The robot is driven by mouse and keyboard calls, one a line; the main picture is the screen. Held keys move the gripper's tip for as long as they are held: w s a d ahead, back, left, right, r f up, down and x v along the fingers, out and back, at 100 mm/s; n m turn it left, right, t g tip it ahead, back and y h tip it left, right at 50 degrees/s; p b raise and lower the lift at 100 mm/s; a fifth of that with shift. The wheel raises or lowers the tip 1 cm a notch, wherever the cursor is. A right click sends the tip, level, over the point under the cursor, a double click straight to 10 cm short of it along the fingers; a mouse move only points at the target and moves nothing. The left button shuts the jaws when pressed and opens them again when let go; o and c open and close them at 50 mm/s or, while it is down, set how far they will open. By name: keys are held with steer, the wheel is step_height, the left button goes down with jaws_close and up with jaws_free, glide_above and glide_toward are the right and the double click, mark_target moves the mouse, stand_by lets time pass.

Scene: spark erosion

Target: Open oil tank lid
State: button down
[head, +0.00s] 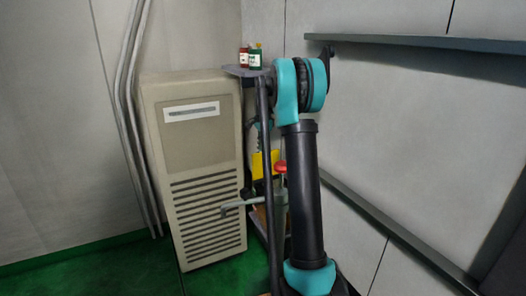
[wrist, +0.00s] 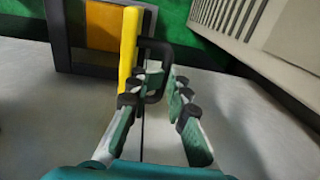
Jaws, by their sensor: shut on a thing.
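In the wrist view my gripper (wrist: 168,88) is shut on a black loop handle (wrist: 165,49), with one finger on each side of its lower end. The handle stands by a flat grey surface (wrist: 240,115), which looks like the tank top or lid. A thin dark seam runs down this surface below the fingers. Which side of the seam is the lid I cannot tell. In the head view my arm blocks most of the tank area, and I cannot make out the gripper there.
A yellow bar (wrist: 129,45) rises close beside the left finger. A dark frame with an orange panel (wrist: 103,25) stands behind it. In the head view a beige vented cabinet (head: 205,145) stands left of my arm. Small bottles (head: 255,58) sit on a shelf. A red knob (head: 280,167) shows beside my arm.

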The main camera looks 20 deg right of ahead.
stand_by(0.3)
steer(key=c, duration=1.6)
jaws_free()
step_height(320, 180, up, 12)
steer(key=shift+s, duration=0.4)
